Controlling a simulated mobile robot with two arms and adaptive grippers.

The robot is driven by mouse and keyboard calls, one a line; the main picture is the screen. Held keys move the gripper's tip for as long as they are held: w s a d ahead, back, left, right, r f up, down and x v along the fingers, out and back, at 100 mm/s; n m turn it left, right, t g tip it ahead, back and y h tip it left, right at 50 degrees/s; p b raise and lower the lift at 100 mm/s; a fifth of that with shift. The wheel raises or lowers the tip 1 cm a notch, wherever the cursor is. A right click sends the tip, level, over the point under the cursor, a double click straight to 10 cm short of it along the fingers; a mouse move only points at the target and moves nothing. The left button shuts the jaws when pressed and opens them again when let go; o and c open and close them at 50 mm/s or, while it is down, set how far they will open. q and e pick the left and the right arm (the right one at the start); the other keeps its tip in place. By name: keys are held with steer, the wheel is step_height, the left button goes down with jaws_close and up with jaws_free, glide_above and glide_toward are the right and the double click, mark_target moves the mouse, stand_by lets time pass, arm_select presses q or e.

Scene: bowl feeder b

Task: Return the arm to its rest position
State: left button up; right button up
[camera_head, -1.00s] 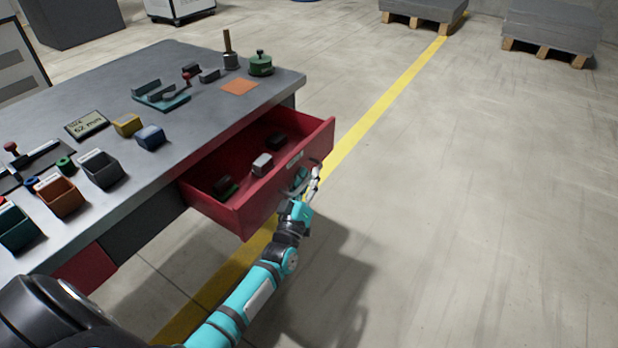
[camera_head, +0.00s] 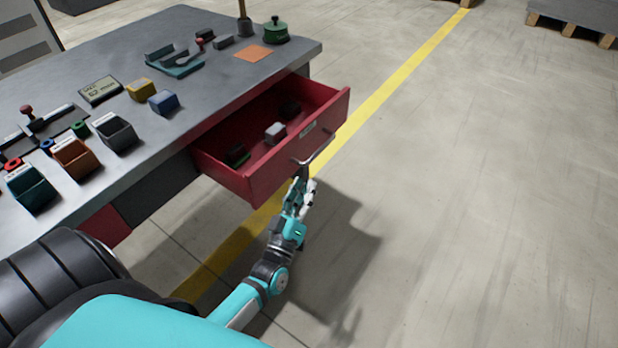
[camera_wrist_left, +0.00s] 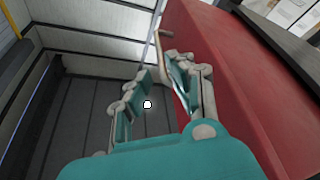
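My left gripper (camera_head: 301,191) is just below and in front of the handle (camera_head: 314,150) of the open red drawer (camera_head: 265,178). The handle (camera_wrist_left: 160,40) shows there just beyond the fingertips, beside the red drawer front (camera_wrist_left: 235,95). My right gripper is not in view.
The drawer juts out from the grey workbench (camera_head: 215,110) and holds a light grey block (camera_head: 275,132) and dark items. Bins, including an orange one (camera_head: 76,160), stand on the bench. The floor to the right is clear.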

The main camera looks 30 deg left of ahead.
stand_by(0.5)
